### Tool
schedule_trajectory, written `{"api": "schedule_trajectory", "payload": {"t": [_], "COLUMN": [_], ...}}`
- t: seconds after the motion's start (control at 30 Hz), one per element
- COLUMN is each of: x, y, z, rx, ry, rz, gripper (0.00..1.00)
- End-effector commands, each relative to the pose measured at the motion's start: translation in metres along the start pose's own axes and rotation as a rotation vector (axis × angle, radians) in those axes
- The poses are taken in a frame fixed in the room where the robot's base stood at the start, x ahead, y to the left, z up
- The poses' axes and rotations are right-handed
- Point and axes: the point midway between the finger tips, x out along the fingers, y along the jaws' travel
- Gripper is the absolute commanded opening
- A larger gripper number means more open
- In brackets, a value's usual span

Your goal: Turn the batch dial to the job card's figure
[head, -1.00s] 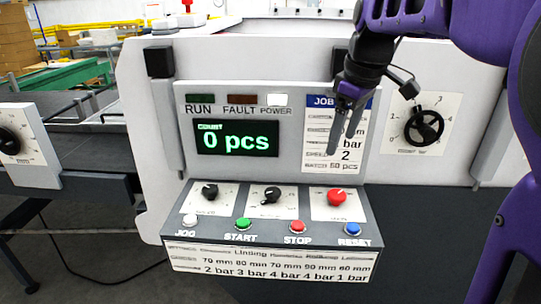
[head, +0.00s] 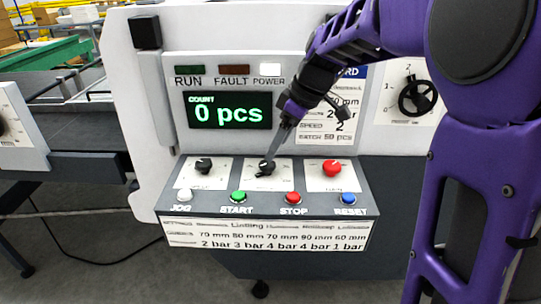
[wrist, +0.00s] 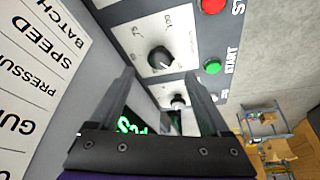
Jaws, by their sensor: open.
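The control panel carries a left black dial (head: 204,166), a middle black dial (head: 266,167) and a red knob (head: 332,168). Their captions are too small to read, so I cannot tell which is the batch dial. My open gripper (head: 276,153) is at the middle dial, pointing down at it. In the wrist view the middle dial (wrist: 161,59) shows just beyond and between the spread fingertips (wrist: 159,72); contact cannot be told. Its pointer setting is unclear. The job card (head: 343,125) is partly hidden by my arm; its bottom line reads batch 50 pcs.
White, green, red and blue buttons (head: 238,197) line the panel's front edge, close below the dials. The display (head: 229,110) reads 0 pcs. A black handwheel dial (head: 417,97) is at the right and a grey conveyor (head: 60,120) at the left.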

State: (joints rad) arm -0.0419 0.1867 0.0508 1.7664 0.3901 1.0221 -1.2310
Motion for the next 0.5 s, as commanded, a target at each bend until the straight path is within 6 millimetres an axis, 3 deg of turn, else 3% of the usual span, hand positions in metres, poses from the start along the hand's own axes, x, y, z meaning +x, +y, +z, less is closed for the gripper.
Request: {"api": "schedule_trajectory", "payload": {"t": [0.03, 0.2, 0.5], "x": [0.013, 0.04, 0.058], "y": [-0.001, 0.0, 0.0], "z": [0.001, 0.0, 0.0], "rx": [0.0, -0.001, 0.0], "ry": [-0.002, -0.002, -0.001], "rz": [-0.005, -0.002, 0.0], "gripper": [0.8, 0.8, 0.8]}}
